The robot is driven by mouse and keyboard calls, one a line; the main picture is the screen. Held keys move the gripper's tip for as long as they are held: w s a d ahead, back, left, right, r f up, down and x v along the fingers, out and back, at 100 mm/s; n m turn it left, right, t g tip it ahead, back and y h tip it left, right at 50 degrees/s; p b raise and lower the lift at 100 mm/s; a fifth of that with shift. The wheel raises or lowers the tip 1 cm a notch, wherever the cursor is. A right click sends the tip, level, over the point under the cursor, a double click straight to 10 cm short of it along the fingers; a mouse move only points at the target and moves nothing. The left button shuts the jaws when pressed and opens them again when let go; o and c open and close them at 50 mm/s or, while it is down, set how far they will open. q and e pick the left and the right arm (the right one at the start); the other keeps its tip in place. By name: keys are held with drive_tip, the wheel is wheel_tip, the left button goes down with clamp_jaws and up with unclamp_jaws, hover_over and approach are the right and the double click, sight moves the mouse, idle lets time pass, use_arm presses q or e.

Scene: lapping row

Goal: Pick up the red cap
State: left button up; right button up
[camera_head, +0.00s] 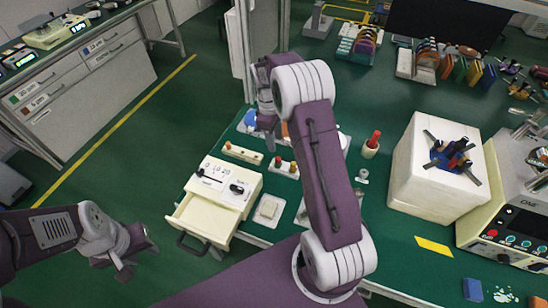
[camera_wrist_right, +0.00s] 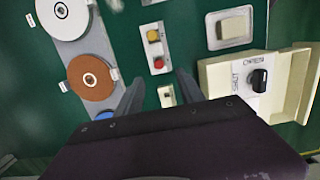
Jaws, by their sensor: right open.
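The red cap (camera_wrist_right: 158,62) sits beside a yellow cap (camera_wrist_right: 153,35) on a small pale strip in the right wrist view. In the head view, small red pieces (camera_head: 278,161) show on a pale strip beside my right arm; which one is that cap is hard to tell. My right gripper (camera_head: 268,122) is open and empty above the green table. In its wrist view, its fingers (camera_wrist_right: 160,95) point towards the strip, apart from the red cap. My left gripper (camera_head: 136,256) is over the floor at lower left; I cannot tell whether its jaws are open.
A red-topped item (camera_head: 375,138) stands in a holder right of my arm. A large white block (camera_head: 405,165) carries dark tools. Discs (camera_wrist_right: 90,77) lie on a grey plate.

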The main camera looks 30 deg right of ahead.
sight(278, 158)
drive_tip(key=f, duration=0.4)
drive_tip(key=shift+s+d, duration=0.2)
drive_tip(key=shift+d, duration=0.15)
wheel_tip(278, 158, down, 5)
drive_tip(key=shift+d+f, duration=0.1)
drive_tip(key=shift+d, duration=0.05)
clamp_jaws()
